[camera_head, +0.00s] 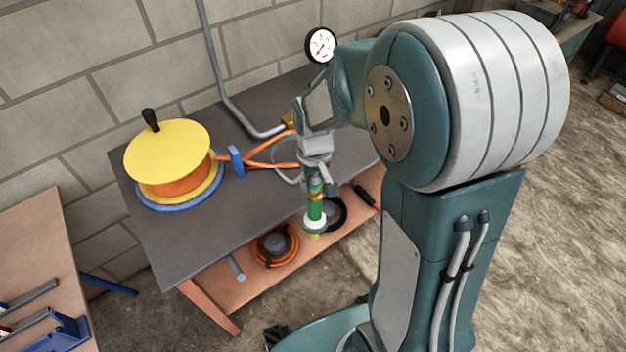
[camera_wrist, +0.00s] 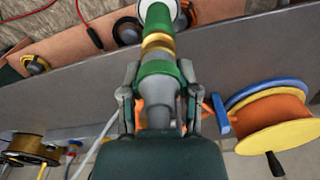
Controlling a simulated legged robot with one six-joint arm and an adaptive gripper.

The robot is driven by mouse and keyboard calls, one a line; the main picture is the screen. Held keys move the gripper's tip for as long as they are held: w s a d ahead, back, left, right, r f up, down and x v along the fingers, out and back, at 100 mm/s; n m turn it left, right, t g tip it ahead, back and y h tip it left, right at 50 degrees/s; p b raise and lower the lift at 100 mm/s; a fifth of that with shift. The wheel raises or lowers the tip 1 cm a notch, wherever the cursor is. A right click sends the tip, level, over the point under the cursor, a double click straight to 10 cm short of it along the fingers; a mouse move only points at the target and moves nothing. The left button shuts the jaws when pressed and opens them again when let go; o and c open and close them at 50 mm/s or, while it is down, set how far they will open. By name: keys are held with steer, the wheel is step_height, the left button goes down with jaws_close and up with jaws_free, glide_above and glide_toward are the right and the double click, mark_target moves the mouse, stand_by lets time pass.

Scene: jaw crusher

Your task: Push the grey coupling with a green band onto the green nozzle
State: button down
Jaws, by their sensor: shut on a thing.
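The grey coupling with its green band (camera_wrist: 160,70) is between the two fingers of my gripper (camera_wrist: 158,100), which is shut on it in the wrist view. The green nozzle (camera_wrist: 158,17) lies straight ahead of the coupling, with a brass-coloured part (camera_wrist: 157,42) between them. In the head view my gripper (camera_head: 316,168) points down above the green nozzle (camera_head: 315,208), near the table's front edge. The nozzle has a white ring (camera_head: 314,223) and a yellow tip below. Coupling and nozzle look in line; I cannot tell how far they overlap.
A yellow reel with orange hose (camera_head: 168,160) stands on the dark table (camera_head: 205,240), at left. A grey pipe and a pressure gauge (camera_head: 321,45) are at the back. Coiled orange hose (camera_head: 275,245) lies on the lower shelf. A workbench (camera_head: 35,245) stands at far left.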

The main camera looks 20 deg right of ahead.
steer(key=shift+f, duration=0.45)
steer(key=shift+c, duration=1.3)
jaws_free()
steer(key=shift+r, duration=0.1)
step_height(320, 180, up, 12)
steer(key=shift+f, duration=0.2)
steer(key=s+r+t, duration=0.2)
steer(key=s+r, duration=0.1)
steer(key=s, duration=0.4)
steer(key=s+r+m+t, duration=0.1)
steer(key=s+r+t, duration=0.2)
steer(key=s, duration=0.4)
steer(key=shift+s+r+t, duration=0.3)
steer(key=shift+s+r, duration=0.1)
